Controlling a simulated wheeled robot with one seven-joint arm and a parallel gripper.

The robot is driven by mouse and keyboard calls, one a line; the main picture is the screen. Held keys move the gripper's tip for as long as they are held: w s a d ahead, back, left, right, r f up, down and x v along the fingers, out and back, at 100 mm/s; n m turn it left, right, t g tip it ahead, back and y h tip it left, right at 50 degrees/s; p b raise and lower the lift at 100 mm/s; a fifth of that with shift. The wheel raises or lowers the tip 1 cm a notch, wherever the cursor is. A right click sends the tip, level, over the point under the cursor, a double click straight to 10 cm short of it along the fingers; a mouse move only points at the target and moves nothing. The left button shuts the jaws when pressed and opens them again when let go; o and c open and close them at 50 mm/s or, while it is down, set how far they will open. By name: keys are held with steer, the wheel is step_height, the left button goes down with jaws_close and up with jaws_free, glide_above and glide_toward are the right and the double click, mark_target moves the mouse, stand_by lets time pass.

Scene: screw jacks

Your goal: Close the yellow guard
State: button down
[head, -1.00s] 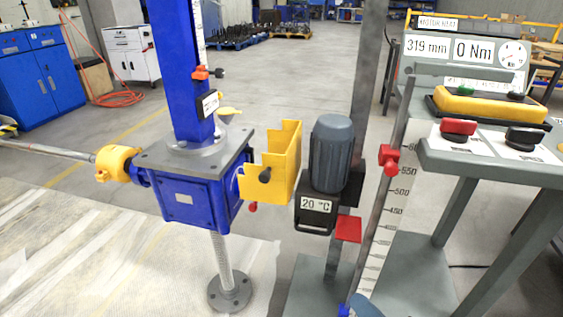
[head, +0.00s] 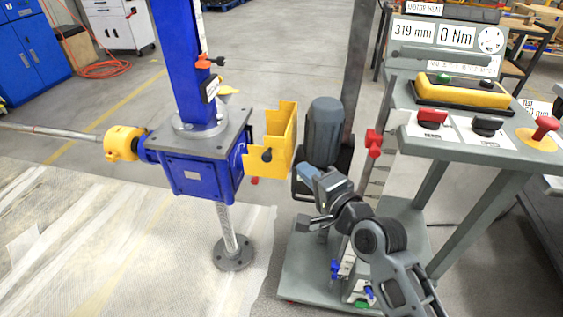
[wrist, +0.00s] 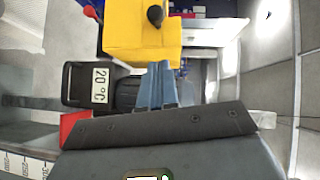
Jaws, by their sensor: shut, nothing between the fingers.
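The yellow guard (head: 280,148) is a bent, open-topped sheet standing between the blue screw jack gearbox (head: 200,170) and the grey motor (head: 323,130). A black knob (head: 266,155) sits on its near face. In the wrist view the guard (wrist: 142,38) fills the top middle, with the knob (wrist: 156,15) near the upper edge. My gripper (head: 306,172) is in front of the motor, to the right of the guard and slightly lower. Its blue-grey fingers (wrist: 157,75) are together and empty, pointing toward the guard. I cannot tell the exact gap to the guard.
The motor's 20 °C display (wrist: 100,85) is close beside my fingers. A red clamp (head: 374,143) is on the upright scale.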

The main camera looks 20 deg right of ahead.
mark_target(280, 163)
steer(key=shift+w+a+f+p, duration=0.2)
steer(key=shift+w+a, duration=0.35)
steer(key=shift+w, duration=0.55)
steer(key=shift+w+a+f+p, duration=0.2)
steer(key=shift+w+a, duration=0.4)
steer(key=shift+w, duration=0.45)
steer(key=shift+w+a+f+p, duration=0.15)
steer(key=shift+w+a, duration=0.4)
steer(key=shift+w, duration=0.55)
